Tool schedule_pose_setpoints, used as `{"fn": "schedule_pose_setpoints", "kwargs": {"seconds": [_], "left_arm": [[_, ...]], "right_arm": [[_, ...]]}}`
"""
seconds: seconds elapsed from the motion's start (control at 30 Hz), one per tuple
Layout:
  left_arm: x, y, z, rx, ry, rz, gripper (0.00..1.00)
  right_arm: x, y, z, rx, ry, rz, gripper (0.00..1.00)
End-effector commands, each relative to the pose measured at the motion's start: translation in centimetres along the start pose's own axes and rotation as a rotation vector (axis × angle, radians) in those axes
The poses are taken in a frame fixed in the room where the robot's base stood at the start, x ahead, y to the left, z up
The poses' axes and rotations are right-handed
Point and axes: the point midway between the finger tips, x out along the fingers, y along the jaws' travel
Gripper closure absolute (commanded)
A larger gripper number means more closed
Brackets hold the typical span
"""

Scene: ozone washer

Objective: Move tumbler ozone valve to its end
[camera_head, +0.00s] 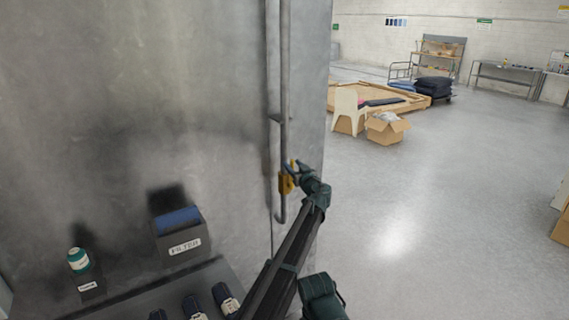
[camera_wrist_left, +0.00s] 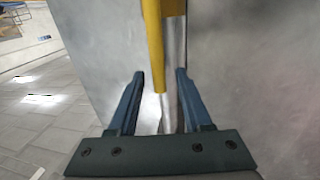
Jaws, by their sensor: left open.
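The ozone valve shows as a yellow lever (camera_head: 286,184) on a vertical grey pipe (camera_head: 284,95) along the right edge of the metal washer wall. My left gripper (camera_head: 293,170) is at the lever, with its blue fingers open. In the left wrist view the yellow lever (camera_wrist_left: 153,45) runs down from the top edge and its lower end lies between the two open fingertips (camera_wrist_left: 160,75). The pipe (camera_wrist_left: 173,65) stands just behind and right of it. I cannot tell whether a finger touches the lever. My right gripper is not in view.
A grey box labelled FILTER (camera_head: 180,236) and a green-and-white bottle (camera_head: 79,261) are at the lower left. Several dark cylinders (camera_head: 225,298) stand on the ledge below.

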Motion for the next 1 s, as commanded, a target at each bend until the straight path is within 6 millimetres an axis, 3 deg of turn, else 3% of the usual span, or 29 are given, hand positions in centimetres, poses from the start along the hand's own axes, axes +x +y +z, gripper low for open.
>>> {"fn": "schedule_pose_setpoints", "kwargs": {"seconds": [0.37,0.4,0.67,1.0], "left_arm": [[0.81,0.59,0.0,0.0,0.0,0.002,0.5],[0.81,0.58,0.0,0.0,0.0,0.002,0.52],[0.8,0.58,0.0,0.0,0.0,0.002,0.99],[0.78,0.59,0.0,0.0,0.0,0.002,1.0]], "right_arm": [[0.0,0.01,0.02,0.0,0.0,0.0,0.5],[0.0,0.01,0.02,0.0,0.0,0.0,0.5],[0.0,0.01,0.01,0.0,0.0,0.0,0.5],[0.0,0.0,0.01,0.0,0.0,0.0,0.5]]}}
